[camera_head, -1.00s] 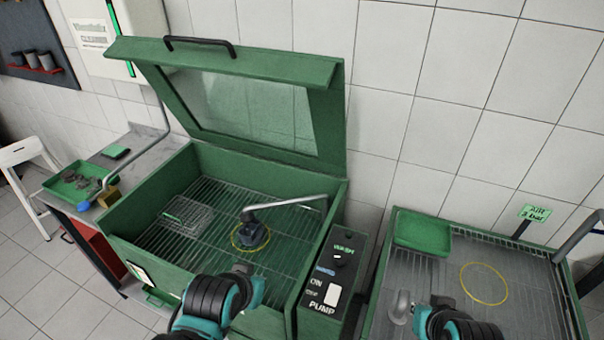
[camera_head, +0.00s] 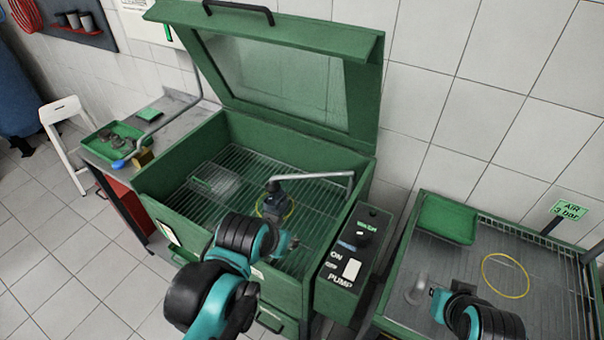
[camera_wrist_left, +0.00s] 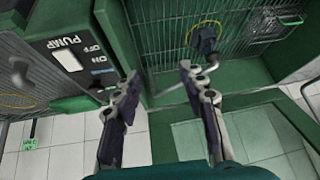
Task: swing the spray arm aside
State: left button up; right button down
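The spray arm (camera_head: 318,176) is a bent grey pipe in the open green washer (camera_head: 160,240). It runs from the washer's right wall to a black head (camera_head: 273,203) over a yellow ring on the grate. In the left wrist view the pipe (camera_wrist_left: 203,76) runs from the black head (camera_wrist_left: 206,42) toward the space between my fingers. My left gripper (camera_head: 288,243) is over the washer's front right part, below the pipe in the picture; in the wrist view it (camera_wrist_left: 160,82) is open and empty. My right gripper (camera_head: 436,292) is over the right-hand basin; its fingers are unclear.
The washer's glazed lid (camera_head: 280,85) stands open behind. A wire basket (camera_head: 215,182) lies on the grate at left. The control box (camera_head: 352,262) adjoins the washer's right side. The right basin holds a green tray (camera_head: 447,219) and a yellow ring (camera_head: 506,275).

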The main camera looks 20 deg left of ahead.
pick_arm(q)
jog(key=w+a+r+m+g, duration=0.1)
jog(key=w+a+r+m, duration=0.2)
jog(key=w, duration=0.6)
jog(key=m+g+p, duration=0.3)
jog(key=m+g, duration=0.1)
jog(key=m, duration=0.5)
send_over(291, 175)
jog(key=s, duration=0.1)
notch_tip(291, 175, down, 12)
jog(key=shift+y, duration=0.3)
jog(key=f, duration=0.2)
jog(key=f+b, duration=0.1)
jog(key=f, duration=0.1)
jog(key=f+b, duration=0.1)
jog(key=f, duration=0.1)
jog(key=shift+w+d+f, duration=0.1)
jog(key=shift+w+f, duration=0.2)
jog(key=shift+w, duration=0.1)
grip_shut()
